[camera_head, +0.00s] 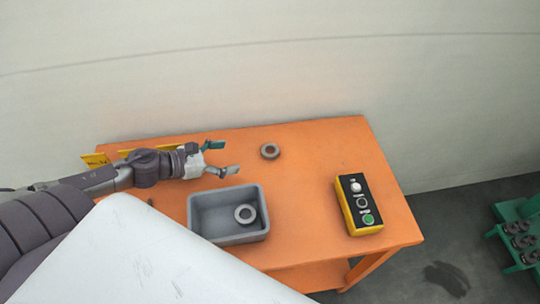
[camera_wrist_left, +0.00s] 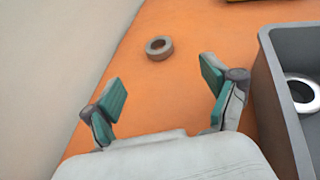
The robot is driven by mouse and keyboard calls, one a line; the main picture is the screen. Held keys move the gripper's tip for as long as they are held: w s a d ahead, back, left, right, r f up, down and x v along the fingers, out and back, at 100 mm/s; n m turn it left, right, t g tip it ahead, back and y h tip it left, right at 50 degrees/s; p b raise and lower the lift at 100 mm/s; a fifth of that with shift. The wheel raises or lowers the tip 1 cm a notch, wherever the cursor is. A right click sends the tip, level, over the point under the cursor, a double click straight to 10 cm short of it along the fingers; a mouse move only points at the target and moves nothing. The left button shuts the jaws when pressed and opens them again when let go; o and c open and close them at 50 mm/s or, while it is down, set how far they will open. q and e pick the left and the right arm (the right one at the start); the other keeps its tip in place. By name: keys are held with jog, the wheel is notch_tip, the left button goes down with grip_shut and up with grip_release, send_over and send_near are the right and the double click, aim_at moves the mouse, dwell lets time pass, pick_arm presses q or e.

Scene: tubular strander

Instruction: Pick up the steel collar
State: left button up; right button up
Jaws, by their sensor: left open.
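A steel collar (camera_head: 270,151), a small grey ring, lies flat on the orange table, right of my left gripper. It also shows in the left wrist view (camera_wrist_left: 159,48), ahead of the fingers and apart from them. A second, lighter ring (camera_head: 245,214) lies inside the grey bin (camera_head: 228,240); it shows at the right edge of the left wrist view (camera_wrist_left: 302,91). My left gripper (camera_head: 222,158) is open and empty, its fingers pointing toward the collar on the table. My right gripper is not in view.
The orange table (camera_head: 310,150) has clear surface around the collar. A yellow and black button box (camera_head: 358,205) stands at the right. A pale wall (camera_head: 260,70) rises behind the table. A green rack (camera_head: 518,235) stands on the floor at far right.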

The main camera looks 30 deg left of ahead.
pick_arm(q)
jog(key=shift+w+d+f, duration=0.1)
jog(key=shift+w+d, duration=0.1)
jog(key=shift+w, duration=0.15)
jog(key=p, duration=0.1)
send_near(276, 149)
jog(key=shift+x, duration=0.9)
jog(key=p+x, duration=0.1)
jog(key=x, duration=0.3)
jog(key=shift+w+a+f+p, duration=0.2)
jog(key=shift+w+f+p, duration=0.05)
jog(key=shift+w+p, duration=0.1)
jog(key=shift+w+d+f, duration=0.3)
jog(key=shift+w+f, duration=0.05)
jog(key=shift+s, duration=0.1)
jog(key=shift+c, duration=1)
jog(key=c, duration=1.1)
jog(key=shift+c, duration=0.6)
jog(key=shift+r, duration=0.15)
